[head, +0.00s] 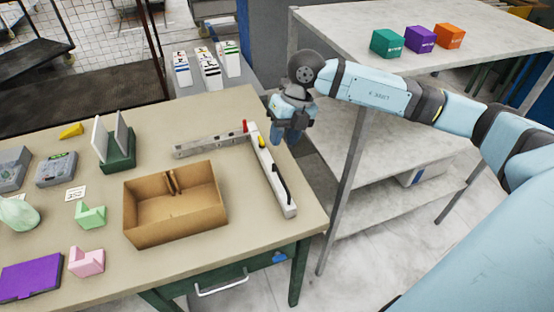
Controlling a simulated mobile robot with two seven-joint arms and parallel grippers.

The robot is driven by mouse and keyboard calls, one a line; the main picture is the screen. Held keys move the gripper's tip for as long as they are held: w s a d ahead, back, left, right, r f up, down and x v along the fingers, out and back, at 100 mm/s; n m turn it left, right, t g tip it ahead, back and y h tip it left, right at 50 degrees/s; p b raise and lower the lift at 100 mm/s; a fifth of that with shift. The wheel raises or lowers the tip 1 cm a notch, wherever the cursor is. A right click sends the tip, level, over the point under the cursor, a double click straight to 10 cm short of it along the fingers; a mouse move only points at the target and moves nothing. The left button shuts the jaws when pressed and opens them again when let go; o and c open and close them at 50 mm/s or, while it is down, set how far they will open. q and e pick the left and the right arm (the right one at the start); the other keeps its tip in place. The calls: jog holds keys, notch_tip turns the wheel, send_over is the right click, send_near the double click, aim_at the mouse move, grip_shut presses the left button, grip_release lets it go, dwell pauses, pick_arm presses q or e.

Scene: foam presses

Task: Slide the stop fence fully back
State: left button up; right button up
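An L-shaped fence assembly lies at the right end of the workbench. A grey, marked bar (208,144) runs left to right, and a pale rail (268,170) with a dark handle (282,184) runs towards the front right. They meet near a red knob (244,127). I cannot tell for sure which part is the sliding stop fence. My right gripper (282,136) hangs just right of the rail's back end, by the bench's right edge. Its fingertips are small and partly hidden, so its opening and any contact are unclear. My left gripper is out of view.
An open cardboard box (175,205) stands in front of the grey bar. A green holder (118,150) with upright plates is left of it. A grey shelf table (350,30) with three small boxes stands right of the bench, across a narrow gap.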

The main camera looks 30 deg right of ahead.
jog(key=shift+h, duration=0.6)
jog(key=f, duration=0.4)
jog(key=w+f+p, duration=0.1)
jog(key=f, duration=0.3)
jog(key=f+p, duration=0.1)
jog(key=f, duration=0.3)
jog(key=shift+w+a+f, duration=0.1)
jog(key=shift+w+f, duration=0.1)
jog(key=shift+f, duration=0.05)
grip_shut()
